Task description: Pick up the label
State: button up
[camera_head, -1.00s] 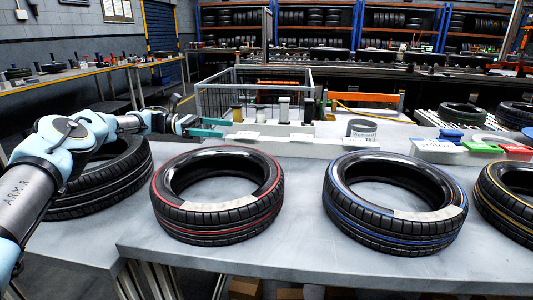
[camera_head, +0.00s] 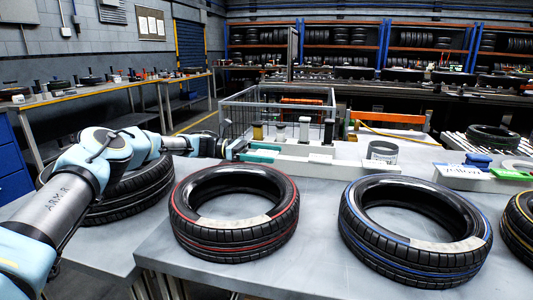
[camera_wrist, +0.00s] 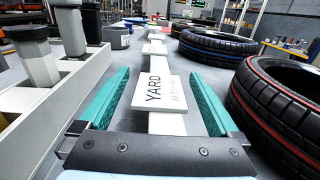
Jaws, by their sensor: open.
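A flat white label (camera_wrist: 158,92) with the printed word "YARD" and fainter text below lies on a narrow white strip in the wrist view. My gripper (camera_wrist: 158,76) is open, with one teal finger on each side of the label and a visible gap on both sides. In the head view my gripper (camera_head: 275,152) is low at the white bench fixture, behind the red-striped tyre (camera_head: 236,248). The label between the fingers is hard to make out there.
A white fixture with upright posts (camera_wrist: 34,55) stands close left of my gripper. The red-striped tyre (camera_wrist: 270,100) lies close on the right, with the blue-striped tyre (camera_wrist: 215,47) farther on. More white labels (camera_wrist: 154,48) and a grey cup (camera_wrist: 117,37) lie ahead.

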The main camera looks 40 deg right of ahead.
jog(key=c, duration=1.4)
